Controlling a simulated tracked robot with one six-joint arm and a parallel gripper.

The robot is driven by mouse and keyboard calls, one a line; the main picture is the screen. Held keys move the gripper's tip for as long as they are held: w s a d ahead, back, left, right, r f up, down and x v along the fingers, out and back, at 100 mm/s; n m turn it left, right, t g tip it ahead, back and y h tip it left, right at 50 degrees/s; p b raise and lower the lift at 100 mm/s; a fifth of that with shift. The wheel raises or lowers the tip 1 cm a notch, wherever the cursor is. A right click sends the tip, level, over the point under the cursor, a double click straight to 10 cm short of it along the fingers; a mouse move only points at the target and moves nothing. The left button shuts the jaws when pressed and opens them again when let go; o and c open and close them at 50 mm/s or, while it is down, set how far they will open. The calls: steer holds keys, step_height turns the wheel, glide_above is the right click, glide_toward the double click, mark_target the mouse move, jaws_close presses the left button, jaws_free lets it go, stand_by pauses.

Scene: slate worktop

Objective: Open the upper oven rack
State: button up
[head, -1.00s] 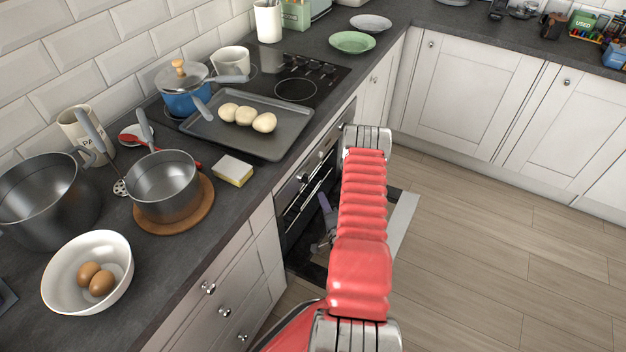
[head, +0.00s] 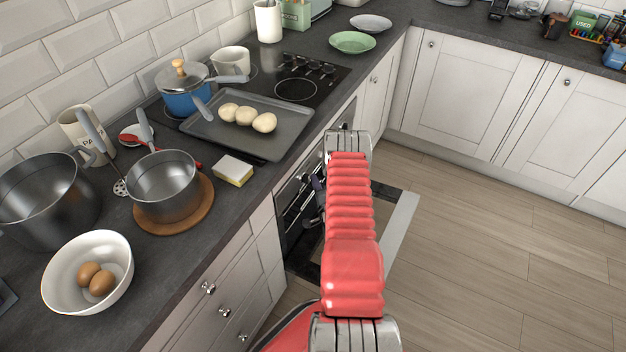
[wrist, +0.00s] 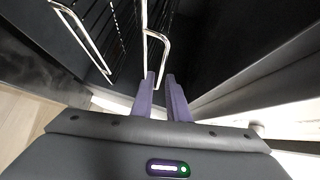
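The oven (head: 300,190) under the hob has its door (head: 402,222) folded down open. In the wrist view a wire rack (wrist: 80,40) shows at the left, and bright rack wire (wrist: 166,42) bends down in front of my gripper (wrist: 160,77). I cannot tell for sure which of these is the upper rack. My gripper's two purple fingers stand a little apart at the oven mouth, with wire showing at the gap between their tips. No firm grip is visible. In the head view my red arm hides much of the oven, and my gripper (head: 313,188) is partly seen.
The worktop (head: 130,250) above the drawers holds a baking tray (head: 280,150) with dough balls, a steel pot (head: 165,185), and a bowl (head: 62,290) with eggs. The wooden floor (head: 500,240) at the right is clear.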

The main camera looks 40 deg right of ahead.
steer(key=shift+x, duration=1.35)
steer(key=shift+c, duration=0.6)
jaws_close()
steer(key=shift+s+f, duration=0.1)
steer(key=shift+f, duration=0.05)
